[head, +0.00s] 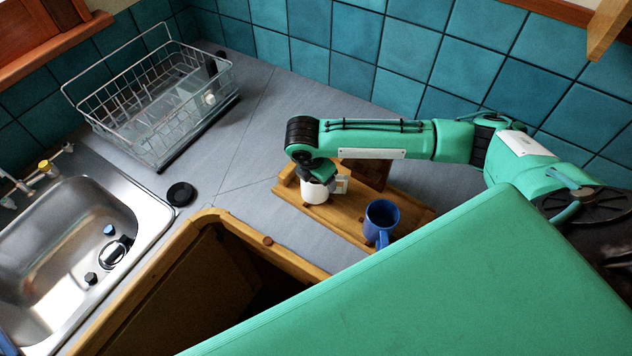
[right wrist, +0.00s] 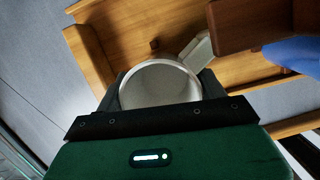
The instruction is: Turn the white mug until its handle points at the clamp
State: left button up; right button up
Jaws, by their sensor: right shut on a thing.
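The white mug (head: 314,194) stands upright at the left part of a wooden tray (head: 330,214) on the grey counter. Its handle (head: 342,184) points right in the head view, towards the side of the dark brown wooden block. In the right wrist view the mug (right wrist: 160,82) is seen from above, its handle (right wrist: 197,51) pointing up and right. My right gripper (head: 318,174) is shut on the mug from above, a finger on each side of it. I cannot make out a clamp in either view. My left gripper is not in view.
A blue mug (head: 381,217) stands on the tray to the right. The brown block (head: 366,174) is behind, near the handle; the wrist view shows it (right wrist: 240,24). A wire dish rack (head: 150,110), sink (head: 75,235) and black disc (head: 181,194) are left. Counter between is clear.

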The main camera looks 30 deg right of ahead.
jog(key=shift+d+f, duration=0.1)
jog(key=shift+f+p, duration=0.3)
dwell(0.4)
jog(key=o, duration=1)
jog(key=b+v, duration=0.3)
jog(key=v, duration=1)
jog(key=shift+a+r, duration=0.25)
jog(key=shift+r, duration=0.15)
